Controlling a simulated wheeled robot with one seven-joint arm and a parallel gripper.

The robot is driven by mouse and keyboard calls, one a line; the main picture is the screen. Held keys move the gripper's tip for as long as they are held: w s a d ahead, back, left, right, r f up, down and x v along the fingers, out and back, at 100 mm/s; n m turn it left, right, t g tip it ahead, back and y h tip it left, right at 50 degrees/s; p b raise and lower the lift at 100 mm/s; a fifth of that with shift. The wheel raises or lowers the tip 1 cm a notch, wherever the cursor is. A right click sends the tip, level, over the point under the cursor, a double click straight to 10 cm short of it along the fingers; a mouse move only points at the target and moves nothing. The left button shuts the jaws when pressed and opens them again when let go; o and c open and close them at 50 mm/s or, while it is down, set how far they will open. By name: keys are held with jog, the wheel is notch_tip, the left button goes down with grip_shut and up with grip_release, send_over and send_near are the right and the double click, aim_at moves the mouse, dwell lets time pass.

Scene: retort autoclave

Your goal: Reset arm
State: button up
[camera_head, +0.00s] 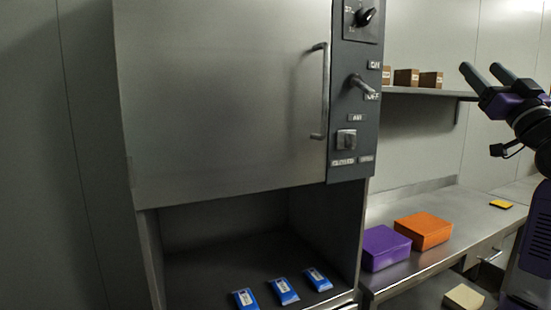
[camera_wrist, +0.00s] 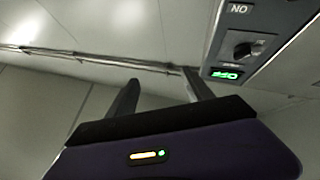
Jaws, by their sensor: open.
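My gripper (camera_head: 488,77) is at the upper right of the head view, in front of the back wall and to the right of the wall shelf. Its two dark fingers are apart with nothing between them. The control panel (camera_head: 354,95) beside the door has a knob, a lever and a switch.
Several blue packets (camera_head: 283,291) lie in the open bay below the door. A purple box (camera_head: 384,248) and an orange box (camera_head: 424,231) stand on the steel counter (camera_head: 400,276). Small brown boxes (camera_head: 406,78) sit on the shelf (camera_head: 425,92). A yellow item (camera_head: 501,204) lies farther right.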

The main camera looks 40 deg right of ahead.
jog(key=w+a+f+m+g, duration=0.15)
jog(key=a+f, duration=0.25)
jog(key=f, duration=0.5)
jog(key=w+a+f+m+g+h, duration=0.1)
jog(key=w+a+f, duration=0.25)
jog(key=f, duration=0.65)
jog(key=w+a+f+m+g, duration=0.15)
jog(key=a+f, duration=0.25)
jog(key=f, duration=0.5)
jog(key=a+f+t+y, duration=0.1)
jog(key=a+f, duration=0.8)
jog(key=s+a+f+n+y, duration=0.2)
jog(key=s+a+f, duration=0.15)
jog(key=a, duration=0.35)
jog(key=s+a+f+n+y, duration=0.2)
jog(key=a+f+y, duration=0.1)
jog(key=a+f, duration=0.3)
jog(key=s+a+f+n+y, duration=0.2)
jog(key=s+a+f, duration=0.1)
jog(key=a, duration=0.5)
jog(key=s+a+f+n+g+y, duration=0.1)
jog(key=s+a+f+n+y, duration=0.1)
jog(key=s+a, duration=0.4)
jog(key=s+a+f+n+g+y, duration=0.2)
jog(key=s+a+f+y, duration=0.3)
jog(key=s, duration=0.3)
jog(key=shift+s+a+f+y, duration=0.25)
jog(key=shift+a+f+y, duration=0.05)
jog(key=shift+a+f, duration=0.2)
